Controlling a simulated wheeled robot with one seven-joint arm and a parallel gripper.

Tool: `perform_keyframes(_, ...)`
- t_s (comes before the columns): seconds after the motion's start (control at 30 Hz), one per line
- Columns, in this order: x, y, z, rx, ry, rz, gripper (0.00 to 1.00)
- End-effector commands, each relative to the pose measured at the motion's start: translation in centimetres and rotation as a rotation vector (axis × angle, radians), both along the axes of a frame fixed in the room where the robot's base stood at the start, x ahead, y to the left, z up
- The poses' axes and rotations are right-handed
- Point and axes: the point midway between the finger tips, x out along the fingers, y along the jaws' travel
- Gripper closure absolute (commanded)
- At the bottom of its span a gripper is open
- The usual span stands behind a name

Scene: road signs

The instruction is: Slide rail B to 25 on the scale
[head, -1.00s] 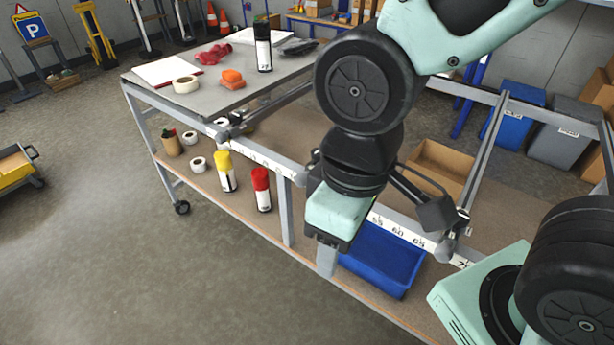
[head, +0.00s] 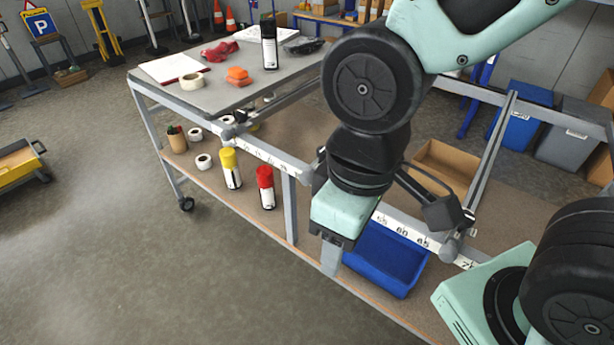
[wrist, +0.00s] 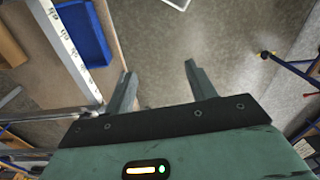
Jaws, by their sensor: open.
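The scale (head: 402,230) runs along the front beam of the bench frame, with numbers around 55 to 70 legible at the right. One cross rail (head: 492,150) sits near the scale's right end, with a dark clamp and a round knob (head: 450,247) at the front. Another cross rail (head: 285,103) sits at the left, beside the grey top. No letter is legible on either, so I cannot tell which is rail B. My gripper (wrist: 160,78) is open and empty, over the floor just outside the scale beam (wrist: 68,45). The arm hides the middle of the scale.
A blue bin (head: 385,262) and spray cans, yellow (head: 230,168) and red (head: 265,187), stand on the lower shelf. The grey top (head: 205,97) carries a tape roll, an orange block and a black can. The floor (head: 130,270) at the front left is clear.

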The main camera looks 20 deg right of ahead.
Motion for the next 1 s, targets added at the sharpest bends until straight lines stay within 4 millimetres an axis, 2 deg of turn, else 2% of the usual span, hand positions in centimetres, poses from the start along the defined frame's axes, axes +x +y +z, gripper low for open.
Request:
perform_keyframes(0.17, 0.1, 0.2, -0.3, -0.014, 0.016, 0.024, 0.46)
perform_keyframes(0.33, 0.8, 0.8, -2.3, -0.102, 0.092, 0.172, 0.46)
perform_keyframes(0.57, 2.7, 1.2, -7.6, -0.343, 0.206, 0.475, 0.46)
perform_keyframes(0.77, 4.9, 0.6, -12.6, -0.619, 0.263, 0.744, 0.46)
perform_keyframes(1.0, 8.9, 0.0, -17.2, -1.028, 0.269, 1.062, 0.46)
